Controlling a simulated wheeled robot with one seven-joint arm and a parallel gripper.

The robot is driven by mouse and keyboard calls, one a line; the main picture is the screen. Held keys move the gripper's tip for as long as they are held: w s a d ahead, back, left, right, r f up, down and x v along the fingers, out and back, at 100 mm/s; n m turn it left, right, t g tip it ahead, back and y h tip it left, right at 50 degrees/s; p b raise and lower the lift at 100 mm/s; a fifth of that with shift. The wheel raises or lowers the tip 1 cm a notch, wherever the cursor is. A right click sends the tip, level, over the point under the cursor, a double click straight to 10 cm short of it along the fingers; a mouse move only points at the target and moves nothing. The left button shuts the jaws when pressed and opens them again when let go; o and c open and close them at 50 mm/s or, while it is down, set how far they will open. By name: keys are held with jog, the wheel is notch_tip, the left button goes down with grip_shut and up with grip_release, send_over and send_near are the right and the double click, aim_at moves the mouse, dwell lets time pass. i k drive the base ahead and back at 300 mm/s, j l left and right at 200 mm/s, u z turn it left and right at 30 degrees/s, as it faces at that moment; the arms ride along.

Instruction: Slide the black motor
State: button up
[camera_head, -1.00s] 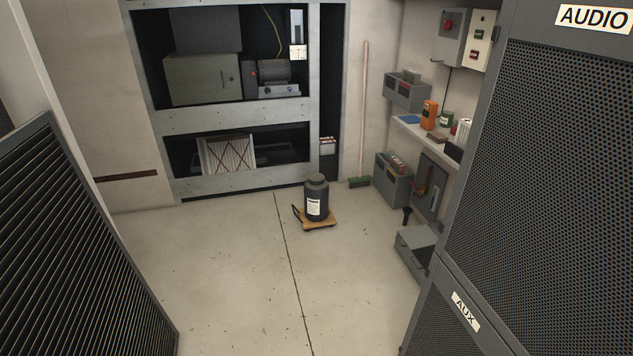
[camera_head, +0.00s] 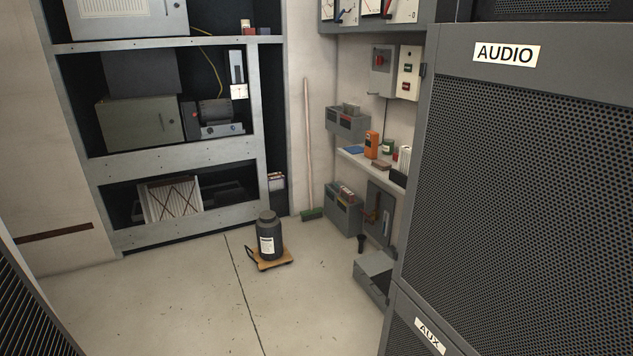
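A black motor (camera_head: 213,112) with a grey base sits on the middle shelf of the grey metal rack (camera_head: 170,157) at the back left. It is just right of an olive-grey metal box (camera_head: 141,122) on the same shelf. A yellow cable hangs behind it. My gripper does not show in the head view.
A dark canister (camera_head: 268,240) stands on a small wooden dolly (camera_head: 272,263) on the floor before the rack. A broom (camera_head: 308,150) leans at the corner. A tall AUDIO cabinet (camera_head: 520,180) fills the right. The floor at centre left is clear.

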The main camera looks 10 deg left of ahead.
aim_at(270, 251)
jog(key=i+j+u, duration=0.5)
jog(key=i+u, duration=0.15)
jog(key=i, duration=0.25)
jog(key=i+j+u, duration=0.1)
jog(key=i+u, duration=0.25)
jog(key=i, duration=0.15)
jog(key=i+u, duration=0.1)
jog(key=i, duration=0.85)
jog(key=i+u, duration=0.1)
jog(key=i, duration=0.8)
jog(key=i+l+u, duration=0.2)
jog(key=i, duration=0.2)
jog(key=i+u, duration=0.15)
jog(key=i, duration=0.2)
jog(key=i+l+u, duration=0.2)
jog(key=i+l, duration=0.05)
jog(key=i, duration=0.1)
